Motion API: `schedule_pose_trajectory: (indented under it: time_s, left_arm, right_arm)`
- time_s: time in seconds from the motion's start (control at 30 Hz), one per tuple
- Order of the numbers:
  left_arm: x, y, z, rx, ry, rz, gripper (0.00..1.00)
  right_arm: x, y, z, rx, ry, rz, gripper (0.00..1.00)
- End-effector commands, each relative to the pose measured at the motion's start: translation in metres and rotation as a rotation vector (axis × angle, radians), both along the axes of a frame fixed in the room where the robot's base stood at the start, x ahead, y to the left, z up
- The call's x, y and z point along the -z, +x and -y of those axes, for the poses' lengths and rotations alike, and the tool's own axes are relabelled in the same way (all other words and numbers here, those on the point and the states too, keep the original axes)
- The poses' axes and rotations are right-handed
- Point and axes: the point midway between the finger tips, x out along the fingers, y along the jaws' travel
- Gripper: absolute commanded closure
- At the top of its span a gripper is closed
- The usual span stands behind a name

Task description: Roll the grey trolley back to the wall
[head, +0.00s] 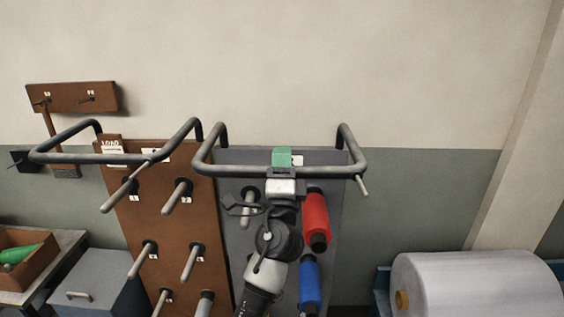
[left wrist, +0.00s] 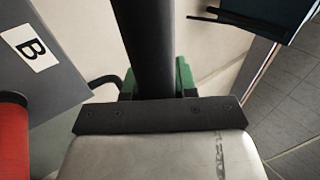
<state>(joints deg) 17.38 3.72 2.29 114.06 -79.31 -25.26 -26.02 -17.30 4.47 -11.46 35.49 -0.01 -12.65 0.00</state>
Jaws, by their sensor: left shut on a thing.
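The grey trolley (head: 334,222) is an upright grey panel with pegs and a dark tubular handle (head: 235,169) across its top. My left gripper (head: 282,172) is shut on the middle of this handle. In the left wrist view the dark bar (left wrist: 149,45) runs between the green-edged fingers, and part of the grey panel (left wrist: 45,60) shows with a B label. A red spool (head: 316,215) and a blue spool (head: 310,280) hang on the trolley's right pegs. The painted wall (head: 420,180) stands behind; the trolley's wheels and its gap to the wall are hidden. My right gripper is out of view.
A brown pegged trolley (head: 150,215) with a similar handle stands close on the left. A grey box (head: 95,280) and a wooden tray (head: 25,258) are farther left. A large pale roll (head: 480,285) lies at the lower right.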

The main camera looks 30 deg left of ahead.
Motion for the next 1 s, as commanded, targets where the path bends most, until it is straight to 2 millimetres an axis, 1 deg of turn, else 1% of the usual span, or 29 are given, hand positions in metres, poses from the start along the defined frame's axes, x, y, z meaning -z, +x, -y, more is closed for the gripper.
schedule_pose_trajectory:
  time_s: [0.03,0.2,0.27,0.37,0.6,0.63,0.77,1.0]
  left_arm:
    - [0.008,0.007,-0.003,0.001,-0.004,-0.013,1.0]
    - [0.008,0.029,-0.017,0.001,-0.003,-0.011,1.0]
    - [0.007,0.034,-0.02,0.001,-0.003,-0.011,1.0]
    - [0.006,0.037,-0.023,0.0,-0.005,-0.012,1.0]
    - [0.008,0.037,-0.022,0.001,-0.007,-0.017,1.0]
    - [0.008,0.037,-0.022,0.001,-0.008,-0.018,0.68]
    - [0.007,0.037,-0.022,0.001,-0.006,-0.015,0.48]
    - [0.004,0.036,-0.022,0.0,-0.004,-0.009,0.47]
  right_arm:
    - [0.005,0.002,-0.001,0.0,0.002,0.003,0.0]
    - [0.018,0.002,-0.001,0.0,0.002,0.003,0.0]
    - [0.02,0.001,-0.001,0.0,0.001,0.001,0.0]
    - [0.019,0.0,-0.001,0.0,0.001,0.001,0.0]
    - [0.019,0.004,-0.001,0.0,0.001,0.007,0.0]
    - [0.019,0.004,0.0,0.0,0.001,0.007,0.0]
    - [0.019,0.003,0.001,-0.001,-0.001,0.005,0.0]
    - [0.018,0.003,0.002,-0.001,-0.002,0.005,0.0]
